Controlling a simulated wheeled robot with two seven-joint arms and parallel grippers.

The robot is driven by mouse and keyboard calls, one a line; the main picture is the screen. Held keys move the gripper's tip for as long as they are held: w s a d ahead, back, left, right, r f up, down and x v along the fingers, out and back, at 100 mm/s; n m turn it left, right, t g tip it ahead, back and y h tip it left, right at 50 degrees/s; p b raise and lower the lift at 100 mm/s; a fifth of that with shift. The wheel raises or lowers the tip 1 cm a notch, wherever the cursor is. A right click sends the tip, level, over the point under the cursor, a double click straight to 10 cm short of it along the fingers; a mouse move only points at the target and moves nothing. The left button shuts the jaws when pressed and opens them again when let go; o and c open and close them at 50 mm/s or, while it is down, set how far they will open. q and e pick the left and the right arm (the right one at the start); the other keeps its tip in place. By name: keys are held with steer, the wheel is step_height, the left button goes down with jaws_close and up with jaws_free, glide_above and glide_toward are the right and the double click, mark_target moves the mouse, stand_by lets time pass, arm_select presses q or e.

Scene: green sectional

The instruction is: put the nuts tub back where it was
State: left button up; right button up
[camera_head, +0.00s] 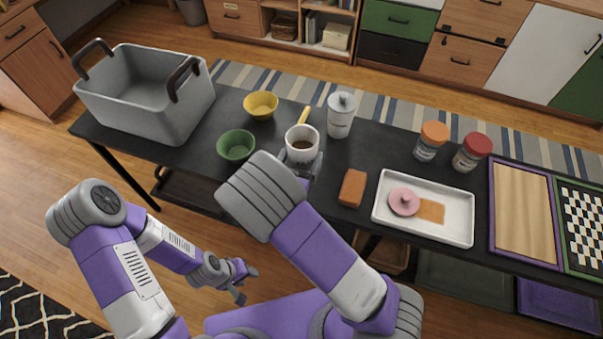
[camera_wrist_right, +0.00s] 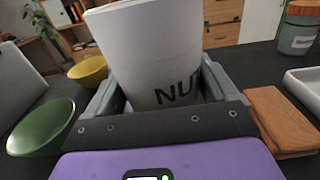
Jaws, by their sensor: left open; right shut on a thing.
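The nuts tub (camera_head: 302,140) is white, with dark contents showing in its open top. In the right wrist view the tub (camera_wrist_right: 155,50) fills the middle, with the letters "NU" on its side, and leans slightly. My right gripper (camera_head: 303,163) is shut on the tub, one finger on each side. The tub is over the black table; I cannot tell whether its base touches the top, as the gripper hides it. My left gripper (camera_head: 240,283) is open and empty, low in front of the table.
A green bowl (camera_head: 236,146) and yellow bowl (camera_head: 261,105) stand left of the tub. A lidded white canister (camera_head: 341,116) is close behind right. A brown block (camera_head: 352,188) and white tray (camera_head: 455,233) lie right. A grey bin (camera_head: 150,115) stands at the left end.

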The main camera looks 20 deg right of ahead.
steer(key=shift+f+b, duration=0.95)
steer(key=shift+f, duration=1.7)
steer(key=shift+f, duration=0.25)
steer(key=o, duration=1.1)
steer(key=shift+r, duration=0.3)
steer(key=p+v, duration=0.2)
steer(key=v, duration=1)
steer(key=shift+f, duration=0.1)
